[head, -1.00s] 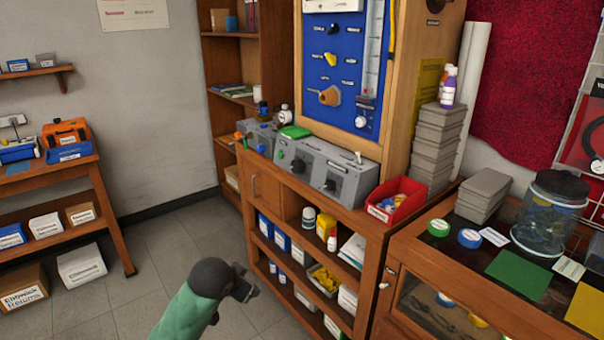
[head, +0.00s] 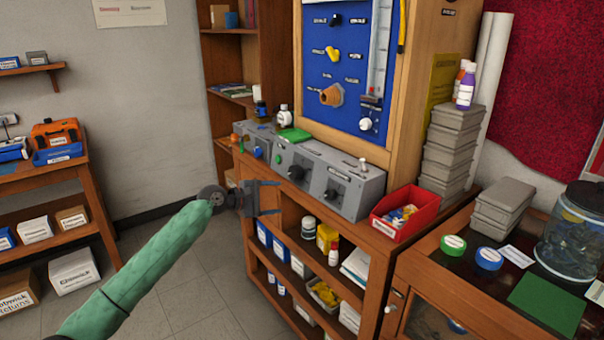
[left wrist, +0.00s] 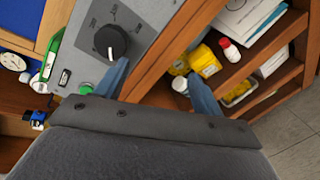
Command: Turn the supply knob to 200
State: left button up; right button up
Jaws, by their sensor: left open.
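A grey bench unit (head: 312,182) on the wooden cabinet carries a black round knob (head: 296,172) and a second dark knob (head: 332,195). I cannot read which one is the supply knob. The left wrist view shows a black knob (left wrist: 110,42) with a pale pointer line and dial marks around it; its value is too small to read. My left gripper (head: 278,198) is open and empty, below and left of the unit's front. In the left wrist view its blue fingers (left wrist: 160,70) are apart, the left one close below the knob, not around it. My right gripper is not in view.
A blue panel (head: 350,75) with several knobs stands behind the unit. A red bin (head: 405,212) is to its right. Cabinet shelves with bottles (head: 309,227) and boxes lie below. A green button (left wrist: 85,91) sits beside the knob.

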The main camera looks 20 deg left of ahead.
aim_at(291, 175)
pick_arm(q)
jog(key=shift+w+d+r+n+t+h+p, duration=0.15)
jog(key=shift+w+d+r+n+t, duration=0.5)
jog(key=shift+w+n, duration=1.15)
jog(key=shift+w+d+r+n+t+h+p, duration=0.15)
jog(key=shift+w+d+r+n+t, duration=0.7)
jog(key=shift+n, duration=1.6)
jog(key=shift+w+d+r+n+t+h, duration=0.15)
jog(key=shift+w+d+r+n, duration=0.3)
jog(key=shift+w+n, duration=1.5)
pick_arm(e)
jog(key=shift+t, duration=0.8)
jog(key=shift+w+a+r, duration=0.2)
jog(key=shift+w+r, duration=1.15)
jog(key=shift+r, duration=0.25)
pick_arm(q)
jog(key=shift+s+a+r, duration=0.1)
jog(key=shift+s, duration=0.15)
jog(key=c, duration=1)
